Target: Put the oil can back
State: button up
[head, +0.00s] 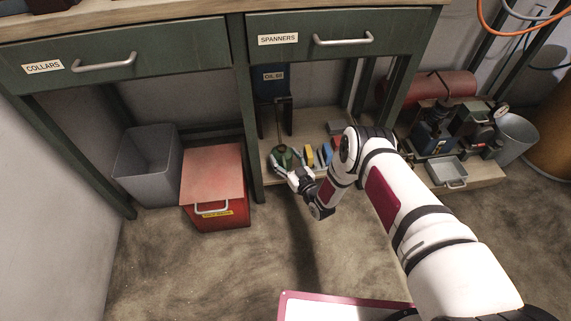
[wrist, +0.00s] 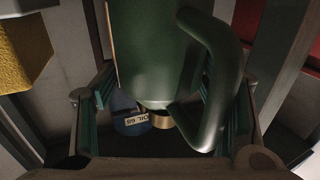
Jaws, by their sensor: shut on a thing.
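The green oil can (head: 285,157), with its thin spout pointing up, is under the bench at the left front part of the low shelf (head: 283,186). My gripper (head: 291,171) is shut on the oil can. In the wrist view the can's green body (wrist: 150,50) and its curved handle (wrist: 222,75) fill the middle, between the two fingers of my gripper (wrist: 165,100). I cannot tell whether the can's base touches the shelf. A blue container labelled OIL 68 (head: 270,86) stands behind the can, and its label also shows in the wrist view (wrist: 137,119).
Small yellow (head: 310,155) and blue (head: 327,155) items stand on the shelf just right of the can. A bench leg (head: 249,130) is close on the left, with a red bin (head: 213,180) and a grey bin (head: 147,165) beyond. The SPANNERS drawer (head: 335,40) hangs above.

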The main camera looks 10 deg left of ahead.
jog(key=shift+s+d+f, duration=0.1)
jog(key=shift+f, duration=0.6)
jog(key=shift+f, duration=0.2)
jog(key=o, duration=1.4)
jog(key=shift+r, duration=0.2)
jog(key=p+v, duration=0.4)
jog(key=v, duration=0.8)
jog(key=shift+p, duration=0.4)
jog(key=shift+d, duration=0.1)
